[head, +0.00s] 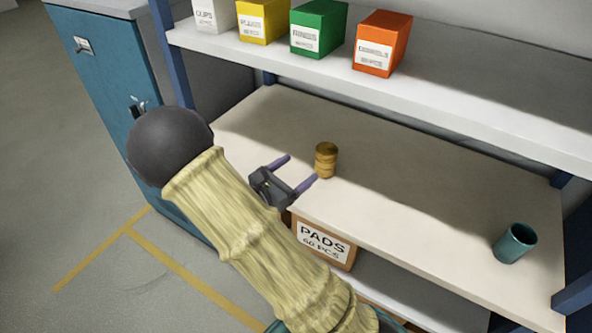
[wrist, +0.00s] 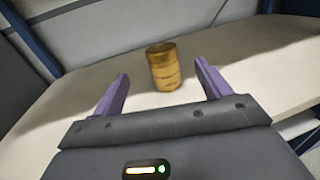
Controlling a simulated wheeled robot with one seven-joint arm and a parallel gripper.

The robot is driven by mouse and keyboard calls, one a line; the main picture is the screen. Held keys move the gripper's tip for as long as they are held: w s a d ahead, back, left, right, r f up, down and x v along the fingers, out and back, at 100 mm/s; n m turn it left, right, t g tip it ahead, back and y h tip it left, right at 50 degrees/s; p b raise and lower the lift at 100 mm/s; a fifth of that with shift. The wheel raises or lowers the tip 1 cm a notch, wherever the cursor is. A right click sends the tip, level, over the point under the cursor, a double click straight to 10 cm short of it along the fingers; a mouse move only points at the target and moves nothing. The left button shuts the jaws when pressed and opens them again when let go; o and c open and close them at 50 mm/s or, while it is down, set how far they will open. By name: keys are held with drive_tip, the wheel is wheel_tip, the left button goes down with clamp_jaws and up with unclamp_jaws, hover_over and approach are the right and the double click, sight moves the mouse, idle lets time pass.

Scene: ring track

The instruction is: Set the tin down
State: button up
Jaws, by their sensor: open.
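The tin (head: 326,160) is a small gold, ribbed cylinder. It stands upright on the pale middle shelf (head: 420,210), near its front edge. In the wrist view the tin (wrist: 163,66) stands beyond the fingertips, about midway between them. My gripper (head: 302,168) is open with its two purple fingers apart and nothing between them. In the wrist view my gripper (wrist: 160,80) shows clear space between the fingers and the tin. The tin appears apart from both fingers.
A teal cup (head: 515,243) stands on the same shelf at the right. White, yellow, green and orange bins (head: 382,43) line the shelf above. A PADS box (head: 323,243) sits below. A blue cabinet (head: 110,80) stands at left. The shelf between tin and cup is clear.

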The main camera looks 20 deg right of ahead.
drive_tip(key=s+d+m+g, duration=0.1)
drive_tip(key=s, duration=0.1)
drive_tip(key=s+d+f+m+g+y, duration=0.1)
drive_tip(key=m+g, duration=0.1)
drive_tip(key=s+d+m+g, duration=0.1)
drive_tip(key=s+g, duration=0.1)
drive_tip(key=shift+s+d+f+m+y, duration=0.2)
drive_tip(key=shift+s+d+m+y, duration=0.1)
drive_tip(key=shift+s+d+m, duration=0.1)
drive_tip(key=s+m+g, duration=0.1)
drive_tip(key=s+y, duration=0.1)
drive_tip(key=s+f+m+g+y, duration=0.1)
drive_tip(key=shift+s+d+f+m+g, duration=0.1)
drive_tip(key=shift+s+d+m+g, duration=0.05)
drive_tip(key=shift+d+m+g, duration=0.15)
drive_tip(key=s+a+f+m+g+y, duration=0.1)
drive_tip(key=s+a+m+y, duration=0.55)
drive_tip(key=m+y, duration=0.35)
drive_tip(key=r+m+t+y, duration=0.1)
drive_tip(key=m, duration=0.1)
drive_tip(key=w+a+r+m+t+y, duration=0.1)
drive_tip(key=w+a+r+m+t, duration=0.1)
drive_tip(key=m, duration=0.1)
drive_tip(key=shift+a+r+m+t+y, duration=0.15)
drive_tip(key=shift+m+t+y, duration=0.15)
drive_tip(key=shift+y, duration=0.1)
